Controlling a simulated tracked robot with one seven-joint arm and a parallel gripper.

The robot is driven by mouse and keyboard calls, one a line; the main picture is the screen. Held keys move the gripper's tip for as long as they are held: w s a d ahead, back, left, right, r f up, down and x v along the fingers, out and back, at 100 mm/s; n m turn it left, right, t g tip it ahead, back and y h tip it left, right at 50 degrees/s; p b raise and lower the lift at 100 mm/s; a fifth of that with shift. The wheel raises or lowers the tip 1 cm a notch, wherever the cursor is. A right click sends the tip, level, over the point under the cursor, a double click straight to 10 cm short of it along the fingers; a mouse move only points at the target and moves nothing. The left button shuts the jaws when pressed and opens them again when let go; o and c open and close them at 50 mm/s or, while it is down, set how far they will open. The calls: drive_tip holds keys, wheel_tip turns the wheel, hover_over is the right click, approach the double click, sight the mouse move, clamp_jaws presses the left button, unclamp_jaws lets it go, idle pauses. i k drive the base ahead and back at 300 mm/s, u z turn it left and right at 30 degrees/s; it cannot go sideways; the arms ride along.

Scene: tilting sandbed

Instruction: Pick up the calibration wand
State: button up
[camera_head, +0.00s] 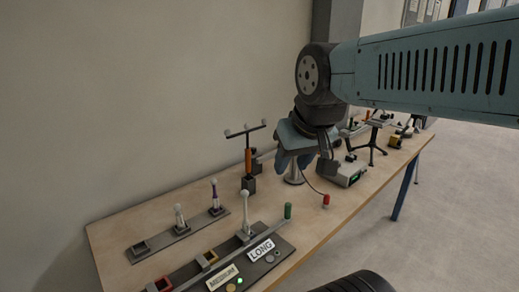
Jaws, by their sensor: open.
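The calibration wand appears to be the T-shaped tool (248,158) with an orange handle and a dark crossbar with grey balls. It stands upright in a small dark block on the wooden table, left of my gripper. My gripper (293,165) hangs from the arm with its blue-grey fingers pointing down over the table. It is open, and I see nothing held between the fingers. It is apart from the wand in the picture; the depth between them is hard to judge.
The wooden table (120,232) runs along a wall. In front lies a dark panel with MEDIUM (221,278) and LONG (261,250) labels and a green-tipped rod (288,211). A rack with white-topped posts (180,218) stands left. A grey box (347,173) and small tripod (372,145) stand right.

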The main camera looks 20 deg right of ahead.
sight(228, 132)
drive_tip(key=u, duration=0.5)
drive_tip(key=k, duration=1.25)
drive_tip(key=z, duration=0.45)
drive_tip(key=i, duration=1)
drive_tip(key=u, duration=0.05)
